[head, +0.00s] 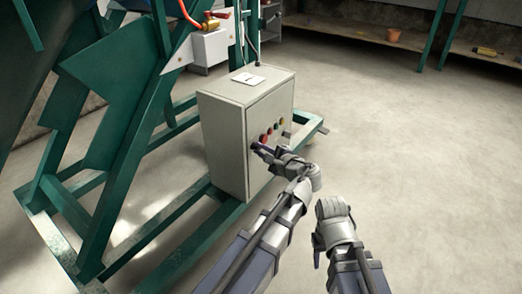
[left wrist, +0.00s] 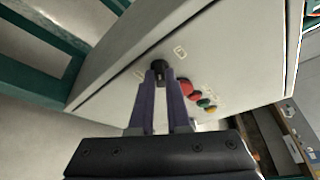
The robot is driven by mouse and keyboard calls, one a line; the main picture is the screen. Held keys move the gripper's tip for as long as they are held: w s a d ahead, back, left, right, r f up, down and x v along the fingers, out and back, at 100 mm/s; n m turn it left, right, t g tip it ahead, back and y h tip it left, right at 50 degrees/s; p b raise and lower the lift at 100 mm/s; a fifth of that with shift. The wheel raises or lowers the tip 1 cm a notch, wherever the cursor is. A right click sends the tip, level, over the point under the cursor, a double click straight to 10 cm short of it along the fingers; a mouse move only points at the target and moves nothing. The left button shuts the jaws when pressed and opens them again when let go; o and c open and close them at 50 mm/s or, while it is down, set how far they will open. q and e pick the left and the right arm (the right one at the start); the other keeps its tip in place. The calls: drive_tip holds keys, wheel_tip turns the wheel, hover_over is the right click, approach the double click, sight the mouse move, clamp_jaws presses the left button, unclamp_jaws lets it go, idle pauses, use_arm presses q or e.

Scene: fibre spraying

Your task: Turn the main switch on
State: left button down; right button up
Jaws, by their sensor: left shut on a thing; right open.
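The main switch is a black knob (left wrist: 158,69) on the front door of a grey control cabinet (head: 222,140). In the left wrist view the two fingers of my left gripper (left wrist: 160,78) are closed around the knob. In the head view my left gripper (head: 260,149) reaches the cabinet door, and its fingers hide most of the knob. The knob's exact turn position cannot be told. My right gripper (head: 318,245) is to the right of the left arm, low over the floor and away from the cabinet. Its fingers are small and partly hidden in the head view.
A red button (left wrist: 189,89) and smaller coloured buttons (left wrist: 206,104) sit beside the knob. A paper (head: 248,79) lies on the cabinet top. Green frame beams (head: 125,150) stand left of and under the cabinet. The floor (head: 420,150) to the right is clear.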

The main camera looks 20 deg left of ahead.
use_arm(q)
drive_tip(key=shift+w+d+r+m+g+y+p, duration=0.1)
drive_tip(key=shift+w+m+g+y+p, duration=0.1)
drive_tip(key=shift+m+g+p, duration=1.3)
drive_tip(key=shift+w+d+r+m+g+y+p, duration=0.15)
drive_tip(key=shift+m+g+p, duration=0.55)
drive_tip(key=shift+m, duration=1.5)
drive_tip(key=shift+a+g, duration=0.1)
drive_tip(key=shift+g, duration=0.2)
drive_tip(key=c, duration=0.9)
unclamp_jaws()
